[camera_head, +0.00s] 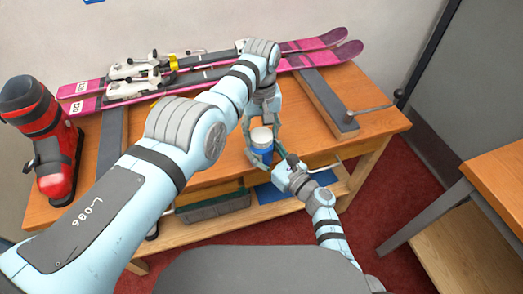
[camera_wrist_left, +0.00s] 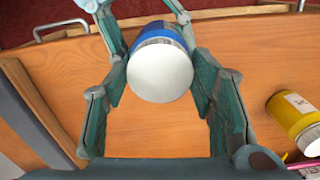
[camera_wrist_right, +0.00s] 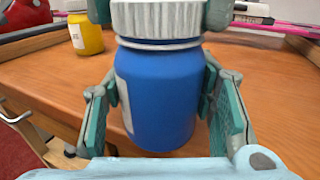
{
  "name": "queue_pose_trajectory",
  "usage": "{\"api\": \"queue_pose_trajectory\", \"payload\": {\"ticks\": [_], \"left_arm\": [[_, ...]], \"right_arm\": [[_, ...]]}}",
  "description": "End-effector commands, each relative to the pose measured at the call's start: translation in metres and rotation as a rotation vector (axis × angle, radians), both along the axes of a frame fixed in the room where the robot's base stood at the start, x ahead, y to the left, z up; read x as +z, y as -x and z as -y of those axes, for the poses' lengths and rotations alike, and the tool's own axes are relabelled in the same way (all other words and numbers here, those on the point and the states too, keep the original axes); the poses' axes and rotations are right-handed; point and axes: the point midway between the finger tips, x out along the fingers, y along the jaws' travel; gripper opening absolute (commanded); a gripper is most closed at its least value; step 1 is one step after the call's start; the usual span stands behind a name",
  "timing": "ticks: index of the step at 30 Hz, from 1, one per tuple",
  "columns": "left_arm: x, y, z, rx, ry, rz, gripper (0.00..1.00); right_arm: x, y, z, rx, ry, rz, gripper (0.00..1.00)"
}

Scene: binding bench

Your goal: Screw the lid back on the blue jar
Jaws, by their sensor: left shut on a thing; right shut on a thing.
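The blue jar (camera_wrist_right: 160,98) stands upright, with a pale label edge on its left side. The white ribbed lid (camera_wrist_right: 158,20) sits level on top, with a thin light band between lid and blue body; I cannot tell how tight it is. My left gripper (camera_head: 263,112) reaches down from above and is shut on the lid, whose flat top (camera_wrist_left: 160,70) faces the left wrist camera. My right gripper (camera_head: 274,161) comes from the front and is shut around the jar's body (camera_head: 262,154). In the left wrist view, blue (camera_wrist_left: 158,32) shows behind the lid.
A yellow jar (camera_wrist_left: 294,118) stands on the wooden bench (camera_head: 375,121); it also shows in the right wrist view (camera_wrist_right: 86,36). Pink skis (camera_head: 315,44) lie along the back. A red ski boot (camera_head: 52,150) stands left. A grey bar (camera_head: 325,100) lies right of the grippers.

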Motion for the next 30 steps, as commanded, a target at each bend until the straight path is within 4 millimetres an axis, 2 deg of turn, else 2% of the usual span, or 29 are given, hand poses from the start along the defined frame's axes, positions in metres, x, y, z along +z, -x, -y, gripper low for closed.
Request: {"api": "queue_pose_trajectory", "payload": {"ticks": [6,9,13,14,18,30], "left_arm": [[-0.0007,-0.0003,-0.0019,-0.669,-0.003,-0.001,0.17],[-0.0009,-0.0005,-0.002,-0.891,-0.003,0.0,0.17],[-0.0009,-0.0005,-0.002,-0.882,-0.003,0.0,0.17],[-0.0009,-0.0005,-0.0021,-0.881,-0.003,0.0,0.54],[-0.0009,-0.0004,-0.0018,-0.88,-0.003,0.0,0.74],[0.0047,-0.001,-0.001,-0.88,-0.001,0.001,0.74]], "right_arm": [[-0.0007,-0.0002,0.0009,-0.002,0.001,-0.002,0.0],[-0.0008,-0.0002,0.001,-0.002,0.001,-0.002,0.0],[-0.0007,-0.0003,0.0011,-0.002,0.001,-0.002,0.0],[-0.0007,-0.0003,0.0011,-0.002,0.001,-0.002,0.0],[-0.0008,-0.0002,0.001,-0.002,0.001,-0.002,0.0],[-0.0008,0.0,0.0005,-0.001,0.001,-0.002,0.0]]}}
